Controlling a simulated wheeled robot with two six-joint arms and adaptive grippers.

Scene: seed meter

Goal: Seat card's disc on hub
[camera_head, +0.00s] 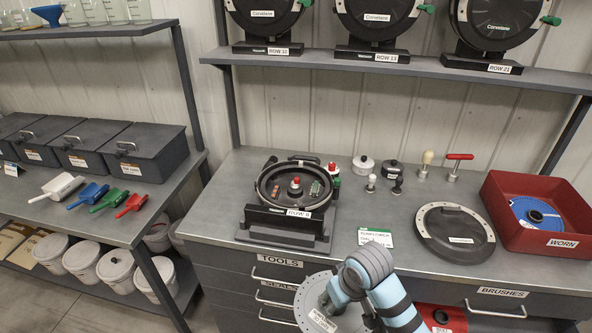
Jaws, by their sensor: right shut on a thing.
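A white and green card (376,237) lies on the bench, its small print only partly readable. The open seed meter (291,212), labelled ROW 8, stands left of it, with the hub (295,184) and its red tip showing in the middle of the round housing. My right gripper (332,298) is at the bottom of the view, in front of the bench's drawers. It is shut on a light grey disc (310,287) with small holes near the rim and a label. The wrist hides part of the disc and the fingertips. My left gripper is not in view.
The meter's black round cover (455,229) lies on the bench at right. A red bin (509,231) marked WORN holds a blue disc (536,213). Several small knobs and handled tools stand behind the card. Closed meters (377,17) stand on the shelf above.

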